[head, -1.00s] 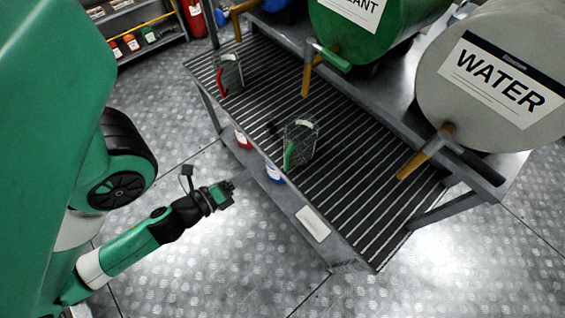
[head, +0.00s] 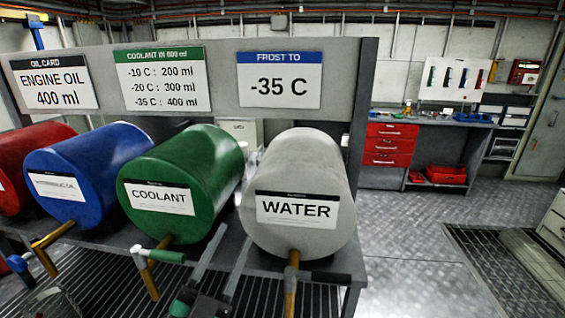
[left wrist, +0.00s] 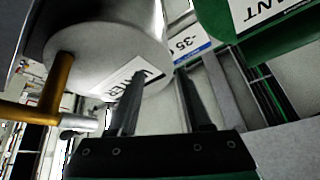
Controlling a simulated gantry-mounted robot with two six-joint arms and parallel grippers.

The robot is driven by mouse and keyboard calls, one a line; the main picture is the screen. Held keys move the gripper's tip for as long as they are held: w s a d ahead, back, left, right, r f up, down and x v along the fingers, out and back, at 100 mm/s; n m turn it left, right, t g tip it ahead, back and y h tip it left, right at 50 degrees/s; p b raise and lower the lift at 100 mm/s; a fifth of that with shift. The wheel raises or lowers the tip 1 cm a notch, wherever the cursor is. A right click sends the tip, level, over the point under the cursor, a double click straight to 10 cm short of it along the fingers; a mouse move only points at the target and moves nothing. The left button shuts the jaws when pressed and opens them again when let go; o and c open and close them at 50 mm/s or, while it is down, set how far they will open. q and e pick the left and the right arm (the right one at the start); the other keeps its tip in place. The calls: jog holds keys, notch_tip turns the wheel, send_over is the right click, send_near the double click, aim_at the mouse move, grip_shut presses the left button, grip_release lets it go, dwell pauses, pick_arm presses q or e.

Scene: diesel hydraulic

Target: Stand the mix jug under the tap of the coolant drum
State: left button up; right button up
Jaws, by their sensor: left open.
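The green coolant drum (head: 190,175) lies on its side on a rack in the head view. Its tap (head: 148,275) has a brass spout pointing down and a green handle. A clear jug (head: 50,300) is cut off at the lower left, below the blue drum's tap; its handle cannot be made out. No other jug shows now. My left gripper (head: 234,240) is in front of the gap between the coolant and water drums, right of the coolant tap. It is open and empty; its spread fingers also show in the left wrist view (left wrist: 160,75). My right gripper is not in view.
The grey water drum (head: 298,190) with its brass tap (head: 291,280) stands close to the right of my left gripper. The blue drum (head: 85,170) and red drum (head: 35,150) are at the left. A slatted shelf (head: 105,285) lies below the taps. Open floor is at the right.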

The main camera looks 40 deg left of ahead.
pick_arm(q)
jog(key=d+r+n+t+h+p, duration=0.1)
jog(key=d+r+t+h+p, duration=0.2)
jog(key=d+r, duration=0.4)
jog(key=d+r+n+t+h+p, duration=0.1)
jog(key=d+r+h+p, duration=0.4)
jog(key=r, duration=2)
jog(key=d+t+h, duration=0.1)
jog(key=d+h, duration=0.1)
jog(key=shift+s+d+r+t+h, duration=0.25)
jog(key=shift+r+t+h, duration=0.05)
jog(key=shift+t, duration=0.1)
